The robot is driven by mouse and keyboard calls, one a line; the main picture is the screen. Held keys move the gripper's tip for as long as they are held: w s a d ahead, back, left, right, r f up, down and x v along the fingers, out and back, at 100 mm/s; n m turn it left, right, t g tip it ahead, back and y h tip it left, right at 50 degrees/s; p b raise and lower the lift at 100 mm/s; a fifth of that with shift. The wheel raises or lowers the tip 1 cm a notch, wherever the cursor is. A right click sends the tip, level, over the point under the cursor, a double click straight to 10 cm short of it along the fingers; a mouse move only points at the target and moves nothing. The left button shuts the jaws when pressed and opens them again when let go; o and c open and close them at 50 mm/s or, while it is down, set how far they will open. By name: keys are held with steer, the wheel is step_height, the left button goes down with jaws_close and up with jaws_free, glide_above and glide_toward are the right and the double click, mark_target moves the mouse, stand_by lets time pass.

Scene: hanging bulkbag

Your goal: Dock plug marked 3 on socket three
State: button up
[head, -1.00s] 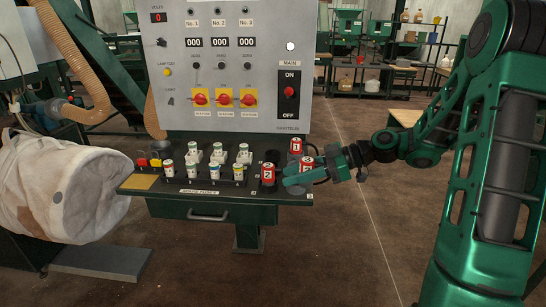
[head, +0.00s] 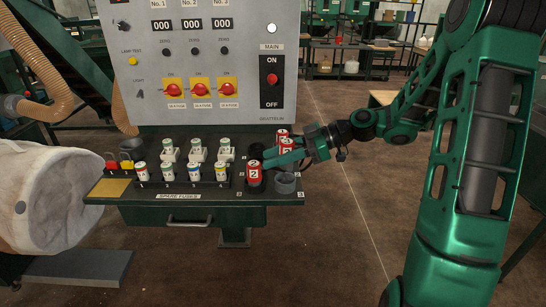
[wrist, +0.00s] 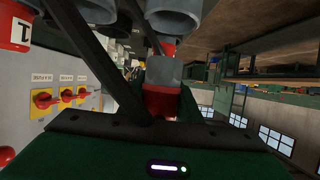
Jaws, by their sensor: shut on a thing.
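My gripper (head: 284,157) is shut on a red plug (head: 287,144) above the back right of the bench ledge. The mark on this plug is too small to read surely. In the wrist view the held plug shows as a red body (wrist: 160,103) with a grey end (wrist: 163,70). Plug 2 (head: 254,177), red, stands upright left of the gripper. Plug 1 (head: 282,133) is behind the gripper, partly hidden; a red plug marked 1 is also at the wrist view's left edge (wrist: 15,28).
Several spare fuses (head: 182,178) stand in a rack left of the plugs. The control panel (head: 200,65) with red and yellow switches rises behind. A white bulk bag (head: 50,195) hangs at the left. The floor right of the bench is clear.

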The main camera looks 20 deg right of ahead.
steer(key=shift+a+f, duration=0.1)
steer(key=shift+f, duration=2.8)
steer(key=shift+f, duration=0.4)
steer(key=o, duration=0.8)
steer(key=shift+o, duration=0.2)
steer(key=v, duration=1.1)
